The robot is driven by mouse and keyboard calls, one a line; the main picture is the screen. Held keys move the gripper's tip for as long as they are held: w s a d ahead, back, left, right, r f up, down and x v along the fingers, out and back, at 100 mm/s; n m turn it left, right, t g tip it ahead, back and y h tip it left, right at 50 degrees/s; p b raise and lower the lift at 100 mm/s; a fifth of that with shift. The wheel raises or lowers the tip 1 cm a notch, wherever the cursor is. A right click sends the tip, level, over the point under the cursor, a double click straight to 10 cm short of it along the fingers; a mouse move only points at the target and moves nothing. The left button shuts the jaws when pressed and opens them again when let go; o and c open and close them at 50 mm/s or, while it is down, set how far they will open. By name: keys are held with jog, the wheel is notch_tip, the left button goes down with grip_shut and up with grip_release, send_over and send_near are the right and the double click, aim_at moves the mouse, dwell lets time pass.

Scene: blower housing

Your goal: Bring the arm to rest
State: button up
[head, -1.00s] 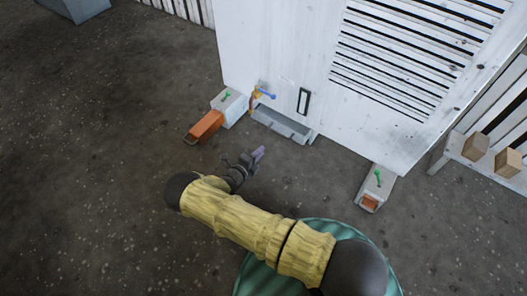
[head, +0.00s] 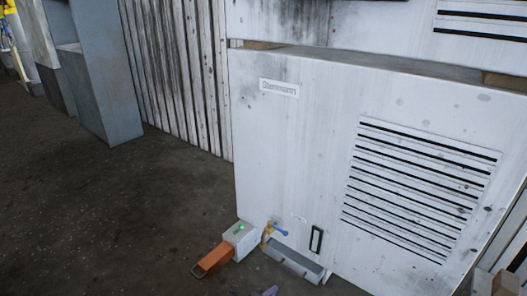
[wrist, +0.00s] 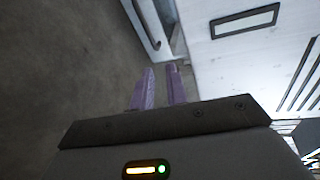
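My gripper (wrist: 160,69) shows in the wrist view with its two purple fingers apart and nothing between them. In the head view only a purple fingertip (head: 268,292) shows at the bottom edge; the rest of the arm is out of frame. The gripper hangs over the floor in front of the white blower housing (head: 300,150).
Low on the housing are a grey trough (head: 292,265), a blue-handled tap (head: 268,235) and a black-framed slot (head: 316,239). An orange drawer (head: 214,260) sticks out of a white box (head: 240,238). Grey cabinets (head: 98,90) stand back left. The left floor is clear.

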jog(key=s+d+r+m+g+y+p, duration=0.1)
jog(key=s+d+r+m+g+p, duration=0.25)
jog(key=r+m, duration=0.4)
jog(key=s+d+r+m+g+y+p, duration=0.1)
jog(key=s+d+r+m+g+p, duration=0.2)
jog(key=r+m, duration=0.5)
jog(key=s+d+r+m+g+y+p, duration=0.1)
jog(key=s+d+r+m+g+p, duration=0.2)
jog(key=r+m, duration=0.55)
jog(key=s+d+r+m+t+y+p, duration=0.1)
jog(key=s+r+m+y+p, duration=0.25)
jog(key=r+m, duration=0.5)
jog(key=s+d+r+m+y+p, duration=0.15)
jog(key=s+r+m+p, duration=0.3)
jog(key=r, duration=0.75)
jog(key=s+d+r+m+t+y+p, duration=0.1)
jog(key=s+r+m+y+p, duration=0.25)
jog(key=r+m, duration=0.55)
notch_tip(320, 180, up, 39)
jog(key=n+p, duration=0.2)
jog(key=p, duration=3.5)
jog(key=shift+g+h, duration=0.35)
jog(key=shift+s, duration=0.1)
